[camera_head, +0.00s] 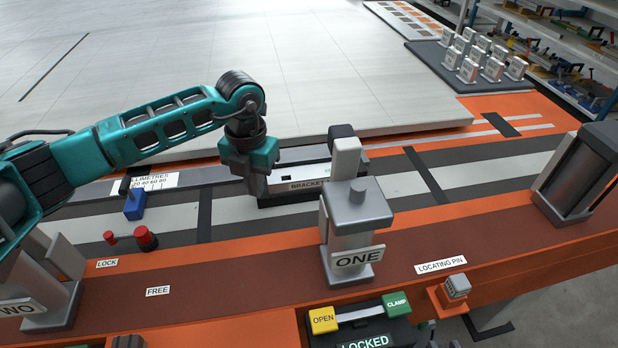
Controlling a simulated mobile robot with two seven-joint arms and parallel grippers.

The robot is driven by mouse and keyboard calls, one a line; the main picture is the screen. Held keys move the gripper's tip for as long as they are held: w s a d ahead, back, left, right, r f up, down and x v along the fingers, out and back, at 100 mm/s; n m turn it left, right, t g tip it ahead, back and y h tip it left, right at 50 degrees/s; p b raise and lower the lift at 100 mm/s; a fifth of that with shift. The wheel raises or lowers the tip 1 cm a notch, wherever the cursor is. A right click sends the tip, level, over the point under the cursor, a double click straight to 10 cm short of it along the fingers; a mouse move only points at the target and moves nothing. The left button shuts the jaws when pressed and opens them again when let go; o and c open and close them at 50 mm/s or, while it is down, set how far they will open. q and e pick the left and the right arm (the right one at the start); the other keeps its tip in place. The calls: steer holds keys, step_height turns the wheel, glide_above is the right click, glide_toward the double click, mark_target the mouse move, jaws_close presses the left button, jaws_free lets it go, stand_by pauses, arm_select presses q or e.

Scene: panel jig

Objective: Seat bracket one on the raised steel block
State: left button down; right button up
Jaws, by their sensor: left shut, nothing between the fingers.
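A long pale block with a dark base, its label beginning "BRACKET" (288,188), lies behind the grey post marked ONE (357,225). The post hides the rest of that label, so I cannot tell whether this is bracket one or its seat. My left gripper (257,190) points down at the left end of this block, in front of it in the picture. Its fingers are shut with nothing between them. I cannot tell whether they touch the block. No separate raised steel block can be made out with certainty. My right gripper is out of view.
A large pale panel (300,60) fills the back. A post marked TWO (35,300) stands front left, a dark upright (578,175) right. A red-knobbed lever (146,238) and blue block (134,206) lie left. A control box reads LOCKED (365,338). Several upright pieces (490,55) stand back right.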

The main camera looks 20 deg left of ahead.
arm_select(q)
steer(key=shift+w+d+b, duration=0.15)
steer(key=shift+w+d, duration=0.15)
steer(key=shift+d, duration=0.35)
steer(key=shift+w+d+b, duration=0.15)
steer(key=shift+w+d, duration=0.15)
steer(key=shift+d, duration=0.3)
steer(key=shift+a, duration=0.15)
stand_by(0.4)
steer(key=shift+s+a, duration=0.45)
steer(key=shift+a, duration=0.3)
step_height(320, 180, up, 8)
steer(key=p, duration=0.6)
stand_by(0.5)
